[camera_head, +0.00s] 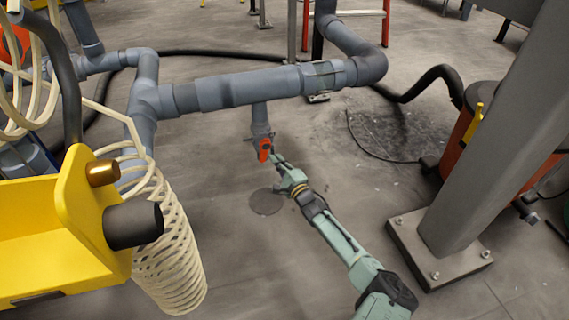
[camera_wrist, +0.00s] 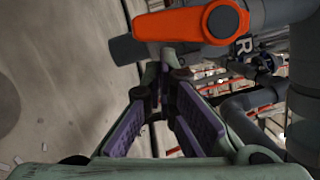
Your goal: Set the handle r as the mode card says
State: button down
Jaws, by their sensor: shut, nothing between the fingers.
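The orange handle (camera_head: 264,149) sits on a grey valve at the lower end of a short pipe that hangs from the long grey pipe. In the wrist view the orange handle (camera_wrist: 182,26) lies across the top, its bar pointing left from a round hub. A letter R (camera_wrist: 244,46) is marked on the grey body beside it. My gripper (camera_head: 276,158) is close beside the handle. In the wrist view my gripper (camera_wrist: 163,72) has its purple-padded fingers meeting at the tips just below the bar, empty. I cannot tell whether they touch it. No mode card is visible.
A long grey pipe (camera_head: 250,87) runs above the valve. A yellow bracket (camera_head: 60,230) and a coiled cream hose (camera_head: 172,245) stand at left. A grey column (camera_head: 495,140) and an orange drum (camera_head: 462,135) are at right. The floor around the valve is mostly clear.

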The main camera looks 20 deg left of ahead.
jog(key=shift+f, duration=0.1)
dwell(0.3)
jog(key=shift+s+a+m+b, duration=0.1)
jog(key=shift+a+m+b, duration=0.05)
jog(key=shift+m+b, duration=0.2)
